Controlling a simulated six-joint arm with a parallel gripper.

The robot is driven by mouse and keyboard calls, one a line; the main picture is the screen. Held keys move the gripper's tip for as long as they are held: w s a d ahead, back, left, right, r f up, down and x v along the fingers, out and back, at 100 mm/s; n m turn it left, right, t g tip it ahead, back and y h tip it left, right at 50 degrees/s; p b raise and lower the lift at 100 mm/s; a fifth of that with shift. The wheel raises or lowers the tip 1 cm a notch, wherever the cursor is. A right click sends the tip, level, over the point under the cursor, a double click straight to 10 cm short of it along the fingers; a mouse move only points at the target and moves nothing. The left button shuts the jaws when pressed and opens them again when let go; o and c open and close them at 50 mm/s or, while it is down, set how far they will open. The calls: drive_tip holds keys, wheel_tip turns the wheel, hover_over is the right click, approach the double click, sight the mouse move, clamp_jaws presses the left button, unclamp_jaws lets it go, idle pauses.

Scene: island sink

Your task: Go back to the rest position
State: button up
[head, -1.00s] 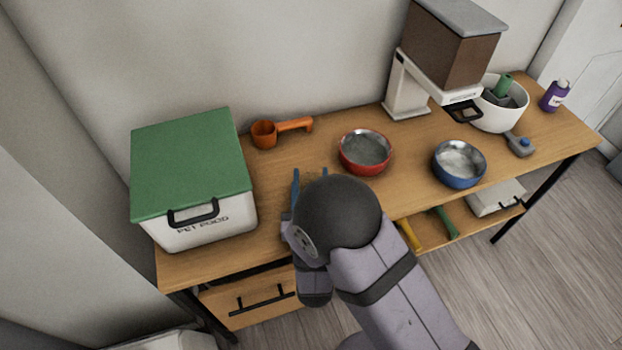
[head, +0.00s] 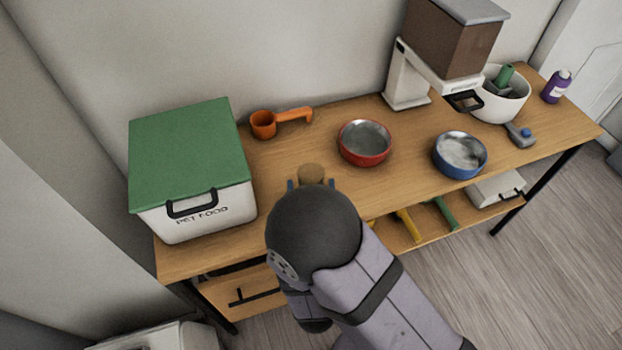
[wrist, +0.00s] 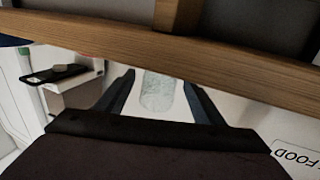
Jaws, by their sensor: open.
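My gripper (head: 311,187) is open near the front edge of the table, between the pet food bin and the red bowl. Its blue fingertips show left and right of a round tan lid-like top (head: 311,173), which sits just beyond them. My arm hides what is below that top. In the wrist view a clear, textured glass-like object (wrist: 158,92) shows between the two open fingers (wrist: 160,90), with gaps on both sides. I cannot tell for sure that it belongs to the tan top.
The wooden table (head: 235,240) holds a green-lidded pet food bin (head: 190,150), an orange scoop (head: 264,125), a red bowl (head: 366,160), a blue bowl (head: 460,172), a brown-and-white dispenser (head: 450,42), a white pot (head: 502,108) and a purple bottle (head: 556,88).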

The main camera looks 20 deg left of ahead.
drive_tip(key=shift+s+d, duration=0.35)
drive_tip(key=shift+s, duration=0.25)
drive_tip(key=shift+r, duration=0.1)
